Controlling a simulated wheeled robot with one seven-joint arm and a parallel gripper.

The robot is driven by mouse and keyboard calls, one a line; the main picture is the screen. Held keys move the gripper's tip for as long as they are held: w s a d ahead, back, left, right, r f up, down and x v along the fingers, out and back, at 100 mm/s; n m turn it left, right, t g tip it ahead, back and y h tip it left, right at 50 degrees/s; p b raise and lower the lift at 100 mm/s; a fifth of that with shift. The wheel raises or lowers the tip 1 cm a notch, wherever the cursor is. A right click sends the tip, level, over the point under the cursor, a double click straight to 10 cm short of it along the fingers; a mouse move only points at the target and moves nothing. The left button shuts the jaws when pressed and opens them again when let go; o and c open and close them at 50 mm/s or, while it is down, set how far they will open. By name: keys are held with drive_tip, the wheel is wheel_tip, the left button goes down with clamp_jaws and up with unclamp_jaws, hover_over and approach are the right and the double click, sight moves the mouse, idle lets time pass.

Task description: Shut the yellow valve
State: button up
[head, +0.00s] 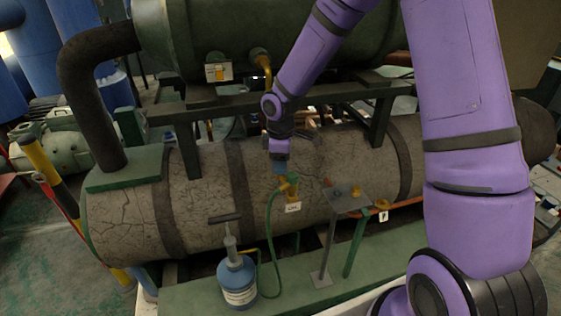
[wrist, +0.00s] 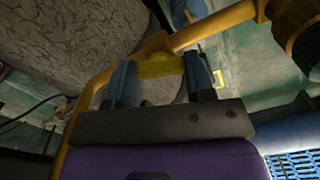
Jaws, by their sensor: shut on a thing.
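The yellow valve (head: 290,181) sits on the front of the cracked grey tank in the head view, above a small white tag. My gripper (head: 281,167) reaches down to it from above and hides part of it. In the wrist view, the two blue fingers of my gripper (wrist: 160,77) stand on either side of the yellow valve handle (wrist: 160,65) and are shut on it. A yellow pipe (wrist: 215,27) runs close by the handle.
A green hose (head: 270,232) hangs by the valve, near a blue cylinder (head: 237,282) with a T-handle. A small metal stand (head: 347,205) with orange and yellow parts is to the right. The cracked tank (head: 205,190) lies behind, with a dark green tank (head: 230,30) above.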

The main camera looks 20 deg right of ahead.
drive_tip(key=m, duration=1)
drive_tip(key=shift+m, duration=1.9)
drive_tip(key=o, duration=0.9)
